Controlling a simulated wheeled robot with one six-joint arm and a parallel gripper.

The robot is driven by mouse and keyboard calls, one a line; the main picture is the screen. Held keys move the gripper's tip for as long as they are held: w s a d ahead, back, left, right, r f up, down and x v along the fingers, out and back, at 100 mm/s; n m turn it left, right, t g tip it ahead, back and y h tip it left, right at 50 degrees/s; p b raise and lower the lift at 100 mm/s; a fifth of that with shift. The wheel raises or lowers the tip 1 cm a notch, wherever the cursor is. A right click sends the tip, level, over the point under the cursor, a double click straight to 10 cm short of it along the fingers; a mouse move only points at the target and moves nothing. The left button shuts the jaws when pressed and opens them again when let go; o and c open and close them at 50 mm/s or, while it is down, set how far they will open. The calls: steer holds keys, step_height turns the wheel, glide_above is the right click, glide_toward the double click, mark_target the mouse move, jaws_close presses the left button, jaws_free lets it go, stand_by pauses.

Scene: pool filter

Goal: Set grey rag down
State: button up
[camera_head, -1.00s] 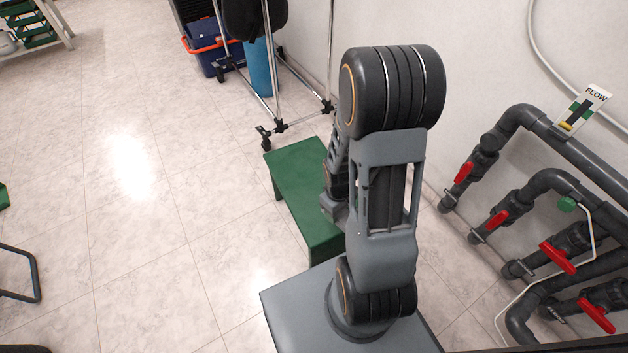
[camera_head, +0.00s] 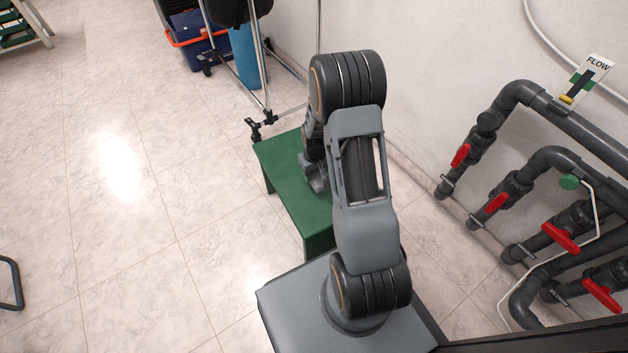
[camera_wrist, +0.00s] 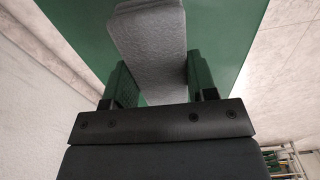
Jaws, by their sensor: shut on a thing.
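The grey rag (camera_wrist: 152,45) shows in the wrist view as a folded, light grey strip. My gripper (camera_wrist: 160,82) is shut on it, with one green-padded finger on each side. Behind the rag in that view is the green surface of the bench (camera_wrist: 220,30). In the head view the low green bench (camera_head: 285,165) stands beside my base, and my gripper (camera_head: 316,184) is over its top. The rag is hidden or too small to tell there. I cannot tell whether the rag touches the bench.
Grey pipes with red valve handles (camera_head: 560,237) and a flow sign (camera_head: 586,80) are along the right wall. A wheeled metal rack (camera_head: 262,75) stands behind the bench, near a blue bin (camera_head: 247,55).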

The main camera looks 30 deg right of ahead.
mark_target(314, 178)
steer(key=shift+w+f+b, duration=0.25)
steer(key=shift+f+b, duration=0.25)
steer(key=shift+f, duration=0.6)
steer(key=shift+w+f+b, duration=0.2)
steer(key=shift+f+b, duration=0.25)
steer(key=shift+f, duration=0.6)
steer(key=o, duration=1)
step_height(314, 178, up, 12)
steer(key=p, duration=0.4)
steer(key=shift+s+f+p, duration=0.1)
steer(key=shift+f+p, duration=0.1)
steer(key=shift+p, duration=0.15)
steer(key=s+a+r, duration=0.3)
steer(key=s+r, duration=0.2)
steer(key=r, duration=0.1)
steer(key=s+a+r+t, duration=0.1)
steer(key=s+a+r, duration=0.3)
steer(key=r, duration=0.3)
steer(key=s+a+r+t, duration=0.1)
steer(key=s+a+r, duration=0.2)
steer(key=s+r, duration=0.3)
steer(key=shift+s+a+r, duration=0.3)
steer(key=shift+s, duration=0.05)
steer(key=shift+t, duration=0.3)
